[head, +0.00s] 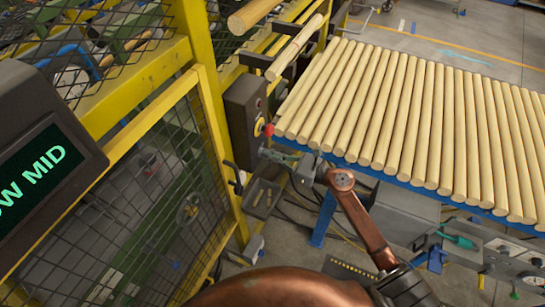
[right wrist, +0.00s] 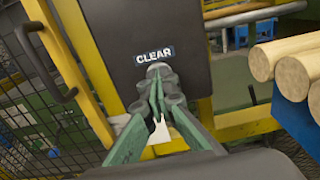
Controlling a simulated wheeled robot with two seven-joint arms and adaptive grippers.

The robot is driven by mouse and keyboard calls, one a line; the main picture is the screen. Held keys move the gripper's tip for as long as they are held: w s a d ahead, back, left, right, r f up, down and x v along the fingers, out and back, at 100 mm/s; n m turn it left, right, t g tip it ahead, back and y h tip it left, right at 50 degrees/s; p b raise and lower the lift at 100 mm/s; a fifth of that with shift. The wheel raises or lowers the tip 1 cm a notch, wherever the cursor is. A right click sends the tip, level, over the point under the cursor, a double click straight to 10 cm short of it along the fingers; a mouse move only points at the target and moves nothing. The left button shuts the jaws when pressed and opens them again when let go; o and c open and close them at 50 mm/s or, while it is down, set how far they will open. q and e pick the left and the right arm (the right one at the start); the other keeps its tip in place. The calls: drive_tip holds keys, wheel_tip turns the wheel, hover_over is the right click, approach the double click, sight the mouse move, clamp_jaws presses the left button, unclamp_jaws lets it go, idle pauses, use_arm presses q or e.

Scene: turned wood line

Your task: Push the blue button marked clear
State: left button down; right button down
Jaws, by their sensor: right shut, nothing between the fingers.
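A dark control box (head: 240,112) is mounted beside the yellow fence post. In the right wrist view its dark face (right wrist: 185,75) fills the centre, with a white-lettered CLEAR label (right wrist: 154,54). The blue button itself is not visible; my fingertips cover the area just below the label. My right gripper (right wrist: 158,72) is shut and empty, its green fingers pointing at the box face. I cannot tell whether the tips touch it. In the head view my right gripper (head: 268,153) is at the box's lower right side. My left gripper is not in view.
A red mushroom button (head: 269,129) on a yellow base sits just above my right gripper. A row of wooden rods (head: 420,115) lies on the blue-edged table to the right. Yellow mesh fence (head: 165,170) and a dark screen (head: 40,165) stand left.

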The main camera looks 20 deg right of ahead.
drive_tip(key=shift+a, duration=0.2)
drive_tip(key=b+v, duration=0.3)
drive_tip(key=v, duration=1.1)
drive_tip(key=shift+d, duration=0.15)
idle(0.3)
